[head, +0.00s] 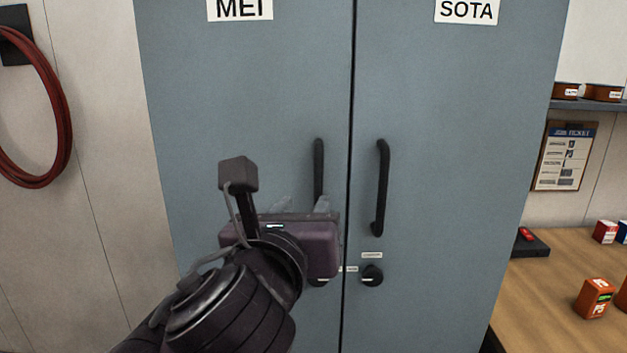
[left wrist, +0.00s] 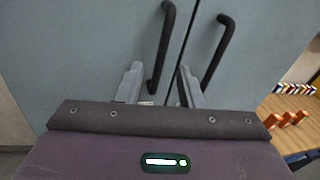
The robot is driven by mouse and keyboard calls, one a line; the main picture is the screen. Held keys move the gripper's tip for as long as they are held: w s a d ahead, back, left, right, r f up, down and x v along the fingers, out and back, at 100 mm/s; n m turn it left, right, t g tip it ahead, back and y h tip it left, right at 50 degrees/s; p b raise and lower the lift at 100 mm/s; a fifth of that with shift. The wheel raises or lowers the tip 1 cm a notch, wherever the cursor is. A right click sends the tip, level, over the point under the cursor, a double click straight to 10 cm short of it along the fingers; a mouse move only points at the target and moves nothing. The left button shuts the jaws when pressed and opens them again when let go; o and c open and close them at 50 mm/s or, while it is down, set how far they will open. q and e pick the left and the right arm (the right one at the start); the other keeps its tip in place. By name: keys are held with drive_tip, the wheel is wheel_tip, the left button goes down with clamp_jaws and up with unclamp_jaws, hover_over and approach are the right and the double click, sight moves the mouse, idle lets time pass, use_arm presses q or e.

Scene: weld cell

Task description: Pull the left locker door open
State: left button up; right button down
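The left locker door (head: 240,100) is blue-grey, labelled MEI, and looks shut. Its black vertical bar handle (head: 318,160) stands near the centre seam, its lower part hidden by my gripper in the head view. My left gripper (head: 301,203) is in front of the door at the handle's lower half. My right gripper is not in view.
The right locker door (head: 450,120), labelled SOTA, has its own handle (head: 382,185) close by and a round lock knob (head: 372,276) below. A wooden bench (head: 560,270) with small boxes stands at the right. A red hose (head: 62,110) hangs on the left wall.

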sight(318, 178)
use_arm(q)
drive_tip(key=shift+m, duration=0.7)
drive_tip(key=w, duration=0.2)
drive_tip(key=w+d+r, duration=0.1)
drive_tip(key=w, duration=0.1)
drive_tip(key=w+p, duration=0.1)
drive_tip(key=w, duration=0.2)
drive_tip(key=shift+d+r, duration=0.15)
drive_tip(key=shift+d, duration=0.2)
clamp_jaws()
drive_tip(key=shift+s, duration=0.1)
